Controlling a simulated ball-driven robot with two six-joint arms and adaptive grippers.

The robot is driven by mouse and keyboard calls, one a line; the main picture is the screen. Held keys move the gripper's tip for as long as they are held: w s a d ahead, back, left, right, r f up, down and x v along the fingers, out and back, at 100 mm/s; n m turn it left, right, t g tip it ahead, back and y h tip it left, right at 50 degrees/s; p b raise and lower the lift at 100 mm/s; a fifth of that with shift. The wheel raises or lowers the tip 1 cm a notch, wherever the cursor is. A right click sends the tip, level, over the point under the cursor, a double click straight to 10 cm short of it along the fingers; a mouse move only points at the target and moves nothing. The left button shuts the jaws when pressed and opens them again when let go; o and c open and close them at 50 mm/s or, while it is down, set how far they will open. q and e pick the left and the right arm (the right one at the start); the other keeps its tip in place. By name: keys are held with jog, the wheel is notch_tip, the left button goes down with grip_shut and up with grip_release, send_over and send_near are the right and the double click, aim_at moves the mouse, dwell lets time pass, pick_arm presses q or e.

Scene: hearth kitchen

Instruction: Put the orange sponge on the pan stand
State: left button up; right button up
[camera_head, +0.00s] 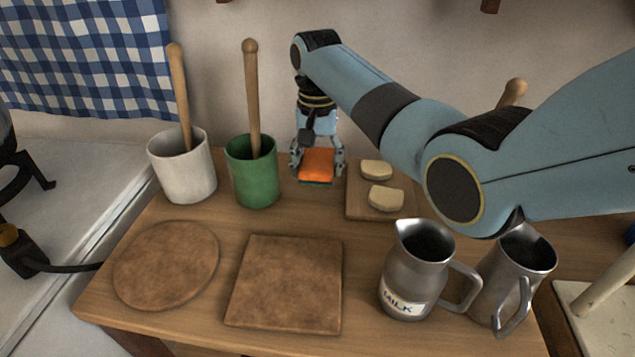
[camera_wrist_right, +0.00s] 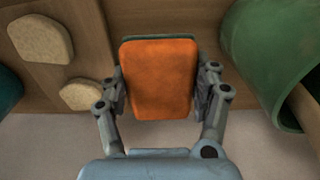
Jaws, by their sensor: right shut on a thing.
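The orange sponge (camera_head: 317,163) has a dark green layer under its orange top. It is at the back of the wooden table, between the green pot and the small board. My right gripper (camera_head: 317,170) points down and is shut on the sponge, one finger on each side. In the right wrist view the sponge (camera_wrist_right: 158,80) sits between the fingers. I cannot tell if it touches the table. Two flat brown pieces lie at the front left, a round one (camera_head: 167,264) and a square one (camera_head: 285,283); both are bare. Which is the pan stand is not marked. My left gripper is out of view.
A white pot (camera_head: 183,175) and a green pot (camera_head: 252,180) hold upright wooden handles. A small board (camera_head: 358,203) carries two pale pieces. A MILK jug (camera_head: 412,275) and another metal jug (camera_head: 505,280) stand at the front right, below my right arm.

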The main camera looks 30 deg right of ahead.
aim_at(318, 190)
jog(key=shift+w+d+f, duration=0.1)
jog(key=shift+w+f, duration=0.05)
jog(key=shift+f, duration=1.95)
jog(key=shift+f+b, duration=0.15)
jog(key=shift+b, duration=0.15)
jog(key=o, duration=1.3)
notch_tip(318, 190, up, 12)
jog(key=shift+r+p, duration=0.2)
jog(key=shift+p, duration=0.3)
